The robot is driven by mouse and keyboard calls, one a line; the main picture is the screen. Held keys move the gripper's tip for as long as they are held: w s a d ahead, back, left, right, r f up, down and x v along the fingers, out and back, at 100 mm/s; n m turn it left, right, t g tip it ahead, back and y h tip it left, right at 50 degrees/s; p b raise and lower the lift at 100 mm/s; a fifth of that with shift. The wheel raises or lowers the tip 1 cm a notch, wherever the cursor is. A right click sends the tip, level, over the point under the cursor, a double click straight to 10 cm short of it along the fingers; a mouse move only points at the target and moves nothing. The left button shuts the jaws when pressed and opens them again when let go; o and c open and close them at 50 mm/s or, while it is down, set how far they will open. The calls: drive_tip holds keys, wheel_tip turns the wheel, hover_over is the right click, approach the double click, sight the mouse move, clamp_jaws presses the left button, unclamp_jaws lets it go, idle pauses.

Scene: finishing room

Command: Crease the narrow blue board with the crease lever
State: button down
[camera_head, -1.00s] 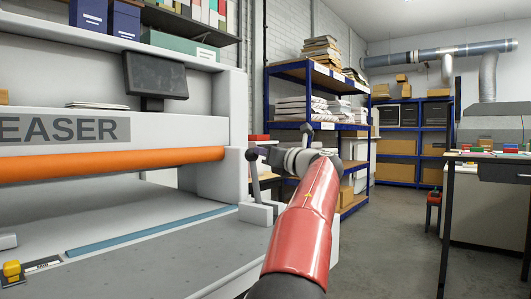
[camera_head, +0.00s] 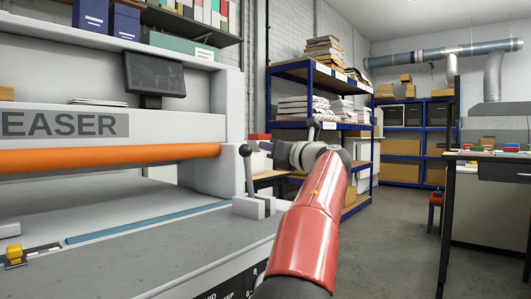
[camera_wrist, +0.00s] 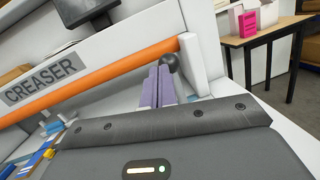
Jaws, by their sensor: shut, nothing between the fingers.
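The narrow blue board (camera_head: 150,222) lies flat along the bed of the creaser, under the orange roller. The crease lever (camera_head: 249,172) stands nearly upright at the right end of the bed, with a dark ball knob on top. My gripper (camera_head: 262,146) is to the right of the knob in the head view, and small there. In the wrist view my two purple fingers (camera_wrist: 159,72) are shut together and empty. The lever's knob (camera_wrist: 169,60) shows just beyond their tips; I cannot tell whether they touch.
The creaser's body (camera_head: 205,175) and orange roller (camera_head: 110,157) are left of the lever. A monitor (camera_head: 153,73) sits above. A blue-framed shelf (camera_head: 320,75) stands behind my arm. A yellow-topped item (camera_head: 15,250) lies at the bed's left front. Open floor (camera_head: 400,235) is on the right.

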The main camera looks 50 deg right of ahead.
drive_tip(key=s+r, duration=0.4)
drive_tip(key=s, duration=0.2)
drive_tip(key=shift+s+a+r+p, duration=0.2)
drive_tip(key=shift+s+a+p, duration=0.1)
drive_tip(key=shift+a, duration=0.15)
drive_tip(key=shift+w, duration=0.1)
